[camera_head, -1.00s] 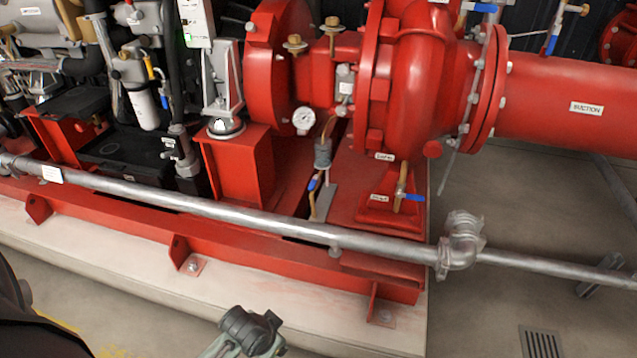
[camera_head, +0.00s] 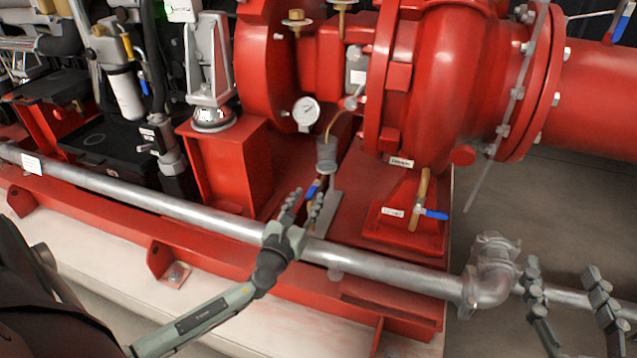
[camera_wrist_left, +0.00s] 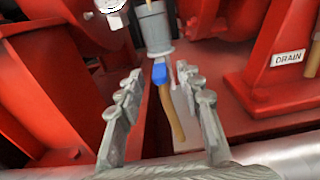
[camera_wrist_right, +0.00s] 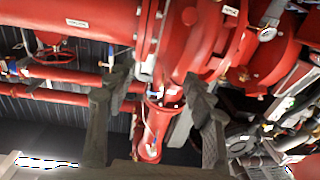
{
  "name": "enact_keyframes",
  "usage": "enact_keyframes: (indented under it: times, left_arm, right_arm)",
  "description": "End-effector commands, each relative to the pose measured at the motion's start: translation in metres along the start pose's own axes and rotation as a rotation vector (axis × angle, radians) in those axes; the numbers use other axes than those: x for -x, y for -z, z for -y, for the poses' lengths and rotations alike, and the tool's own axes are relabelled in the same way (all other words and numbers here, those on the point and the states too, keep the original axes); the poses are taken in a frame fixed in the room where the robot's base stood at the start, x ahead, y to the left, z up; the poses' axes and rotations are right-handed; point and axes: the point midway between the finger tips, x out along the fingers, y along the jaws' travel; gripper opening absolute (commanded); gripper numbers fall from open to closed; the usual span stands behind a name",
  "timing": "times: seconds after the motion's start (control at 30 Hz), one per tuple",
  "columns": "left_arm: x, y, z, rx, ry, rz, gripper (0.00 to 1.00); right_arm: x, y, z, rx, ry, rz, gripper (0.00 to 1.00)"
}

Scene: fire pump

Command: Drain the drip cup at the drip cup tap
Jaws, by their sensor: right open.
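The drip cup (camera_head: 326,152) is a small grey cylinder under the pump's bearing housing; it also shows in the left wrist view (camera_wrist_left: 152,28). Below it is the drip cup tap with a blue lever (camera_head: 313,190) and a bent brass outlet pipe (camera_wrist_left: 172,115). My left gripper (camera_head: 304,202) is open and empty, just in front of the tap at the pipe rail. In the left wrist view the blue lever (camera_wrist_left: 159,73) shows between the two fingers, beyond them; contact cannot be told. My right gripper (camera_head: 562,278) is open and empty at the right, far from the tap.
A long grey pipe (camera_head: 160,205) runs across in front of the red base, with an elbow (camera_head: 490,270) at right. Another blue-levered brass valve (camera_head: 420,205), labelled as a drain, stands right of the tap. A pressure gauge (camera_head: 306,113) is above left of the cup.

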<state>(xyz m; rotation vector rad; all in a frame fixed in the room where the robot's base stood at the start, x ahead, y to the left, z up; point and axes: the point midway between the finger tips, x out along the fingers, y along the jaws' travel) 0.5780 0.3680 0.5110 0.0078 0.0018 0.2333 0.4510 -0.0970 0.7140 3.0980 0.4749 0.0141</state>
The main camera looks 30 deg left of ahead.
Motion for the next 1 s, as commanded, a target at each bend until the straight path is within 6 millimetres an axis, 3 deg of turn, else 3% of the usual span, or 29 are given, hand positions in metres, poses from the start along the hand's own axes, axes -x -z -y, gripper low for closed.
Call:
enact_keyframes:
  times: [0.4,0.77,1.0]
  left_arm:
    - [-0.061,0.0,0.0,0.007,-0.003,0.001,0.36]
    - [-0.068,0.0,0.0,0.008,-0.002,-0.001,0.36]
    - [-0.068,-0.001,0.0,0.008,-0.003,0.0,0.09]
  right_arm:
    - [0.0,0.015,0.006,-0.012,0.013,-0.078,0.53]
    - [0.0,0.02,0.008,-0.015,0.015,-0.097,0.53]
    - [0.0,0.02,0.008,-0.014,0.015,-0.097,0.53]
